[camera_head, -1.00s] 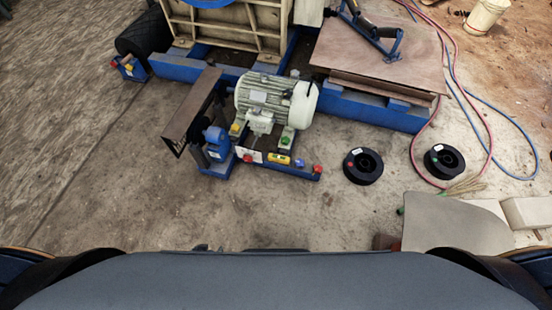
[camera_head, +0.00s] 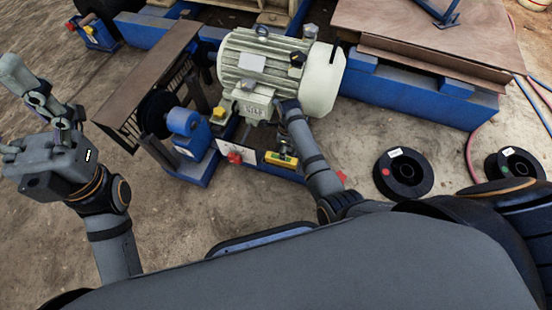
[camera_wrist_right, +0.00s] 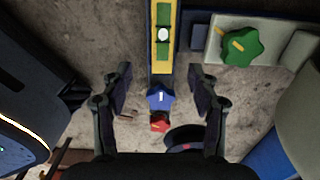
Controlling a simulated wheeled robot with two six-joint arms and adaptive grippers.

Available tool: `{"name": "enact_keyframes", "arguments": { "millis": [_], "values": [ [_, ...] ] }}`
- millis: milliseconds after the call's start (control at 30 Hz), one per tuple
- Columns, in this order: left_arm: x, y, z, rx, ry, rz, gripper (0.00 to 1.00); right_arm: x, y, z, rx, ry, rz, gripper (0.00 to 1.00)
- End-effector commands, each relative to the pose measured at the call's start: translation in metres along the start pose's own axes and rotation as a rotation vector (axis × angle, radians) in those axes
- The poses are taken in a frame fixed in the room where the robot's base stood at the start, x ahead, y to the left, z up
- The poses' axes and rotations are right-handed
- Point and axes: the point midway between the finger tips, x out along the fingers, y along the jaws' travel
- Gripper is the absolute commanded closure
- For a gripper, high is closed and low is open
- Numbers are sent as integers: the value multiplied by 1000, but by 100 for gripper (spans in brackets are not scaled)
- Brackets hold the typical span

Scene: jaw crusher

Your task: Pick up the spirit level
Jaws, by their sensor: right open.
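The spirit level is a yellow bar with green vials and a round white vial. In the head view the spirit level (camera_head: 282,158) lies at the front of the motor's blue base, partly hidden by my right arm. In the right wrist view the spirit level (camera_wrist_right: 162,62) runs lengthwise at top centre, beyond the fingertips. My right gripper (camera_wrist_right: 160,78) is open and empty, its fingers on either side of the level's line. My left gripper (camera_head: 38,100) is raised at the far left, away from the level; its jaw opening is unclear.
A green star knob (camera_wrist_right: 240,46) is right of the level. The grey-green motor (camera_head: 270,68) stands behind. Black spools (camera_head: 403,173) lie on the floor right.

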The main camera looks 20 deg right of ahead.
Motion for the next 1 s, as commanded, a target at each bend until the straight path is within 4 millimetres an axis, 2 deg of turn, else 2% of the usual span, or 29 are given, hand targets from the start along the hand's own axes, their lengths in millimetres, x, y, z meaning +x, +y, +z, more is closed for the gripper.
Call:
{"name": "enact_keyframes", "arguments": {
  "millis": [167, 400, 633, 900, 1000],
  "values": [
    [-3, 0, 0, 2, 3, 0, 24, 6, 0, 0, 3, 1, 1, 40],
    [-31, 4, 3, 19, 1, -1, 24, 49, 0, -1, 1, 1, 0, 40],
    [-34, 5, 4, 24, 0, 0, 24, 56, -1, -1, 1, 1, 0, 40],
    [-74, 12, 8, 43, -5, 11, 24, 99, -5, -3, 1, 0, 1, 40],
    [-80, 13, 11, 48, -14, 12, 24, 107, -5, -3, 1, -1, 0, 40]
  ]
}}
